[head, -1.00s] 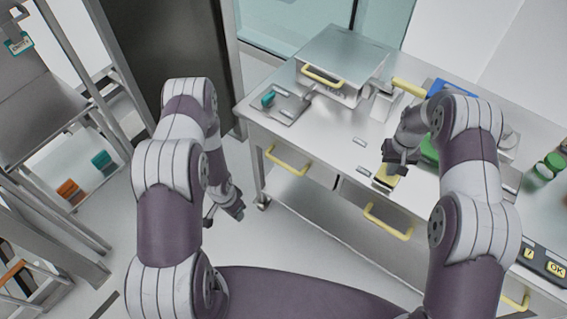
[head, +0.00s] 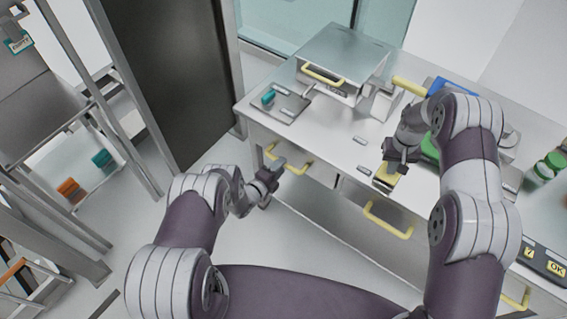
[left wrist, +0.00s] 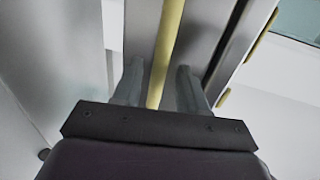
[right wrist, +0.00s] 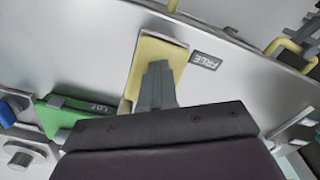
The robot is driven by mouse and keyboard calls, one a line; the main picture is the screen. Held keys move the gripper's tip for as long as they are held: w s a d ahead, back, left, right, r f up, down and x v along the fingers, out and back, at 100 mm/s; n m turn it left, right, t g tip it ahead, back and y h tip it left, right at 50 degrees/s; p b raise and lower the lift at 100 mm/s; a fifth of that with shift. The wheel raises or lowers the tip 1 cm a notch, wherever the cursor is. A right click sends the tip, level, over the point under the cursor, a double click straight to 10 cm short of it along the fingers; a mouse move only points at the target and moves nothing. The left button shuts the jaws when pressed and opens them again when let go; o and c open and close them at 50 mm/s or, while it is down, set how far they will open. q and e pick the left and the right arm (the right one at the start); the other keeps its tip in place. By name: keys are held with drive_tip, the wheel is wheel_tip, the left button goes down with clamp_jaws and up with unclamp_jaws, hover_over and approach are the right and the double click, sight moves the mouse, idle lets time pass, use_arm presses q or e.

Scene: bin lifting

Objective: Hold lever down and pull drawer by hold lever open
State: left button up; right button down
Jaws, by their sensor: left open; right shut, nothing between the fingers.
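The hold lever, a yellow plate (right wrist: 160,55), lies at the counter's front edge in the right wrist view, and its yellow end also shows in the head view (head: 386,179). My right gripper (head: 394,167) is shut and empty, its fingertips over the lever plate; whether they press on it I cannot tell. The left drawer (head: 325,184) looks closed below the counter, with a yellow bar handle (head: 299,170). My left gripper (head: 274,172) is open at this handle. In the left wrist view the yellow bar (left wrist: 168,45) runs between its two fingers (left wrist: 157,85), with no grip visible.
A second yellow drawer handle (head: 388,222) is further right on the counter front. A label reading FREE (right wrist: 208,60) is beside the lever. On the counter (head: 335,130) stand a metal box (head: 345,60) and a tray with a teal item (head: 268,97). A shelf rack (head: 75,165) stands at left.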

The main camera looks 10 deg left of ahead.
use_arm(q)
drive_tip(key=shift+x, duration=1.45)
clamp_jaws()
drive_tip(key=f+v, duration=0.1)
drive_tip(key=v, duration=0.5)
drive_tip(key=shift+f, duration=0.1)
unclamp_jaws()
drive_tip(key=shift+s+a, duration=0.1)
drive_tip(key=shift+s, duration=0.05)
